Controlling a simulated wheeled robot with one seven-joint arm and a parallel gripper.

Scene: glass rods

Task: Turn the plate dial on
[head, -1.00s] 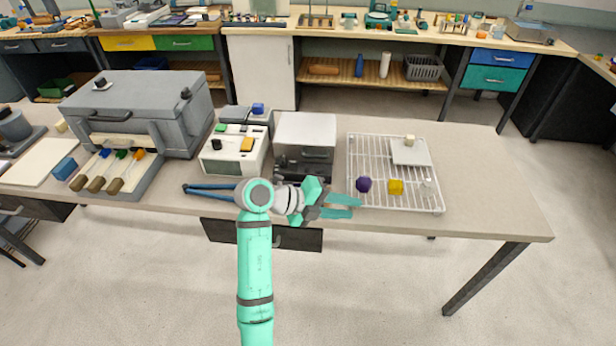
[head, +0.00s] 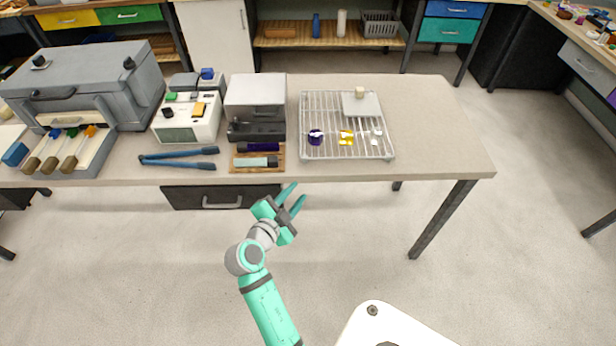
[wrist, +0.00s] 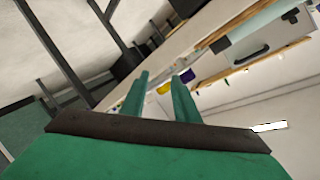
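No part is clearly marked as the plate dial. A pale control box (head: 188,122) on the table carries a black knob (head: 168,113), a green button and a yellow block (head: 198,109). A light plate (head: 361,105) with a small beige knob (head: 359,92) lies on the wire rack. I cannot tell whether either knob is the dial, or its setting. My gripper (head: 295,197) is in front of the table's front edge, apart from both. Its two teal fingers are spread with nothing between them; they also show apart in the wrist view (wrist: 160,92).
On the table (head: 440,140) are a large grey case (head: 90,85), a metal-topped box (head: 256,90), blue tongs (head: 180,158), a wooden tray with dark and pale rods, and the wire rack (head: 345,155) with small coloured pieces. The table's right end and the floor before it are clear.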

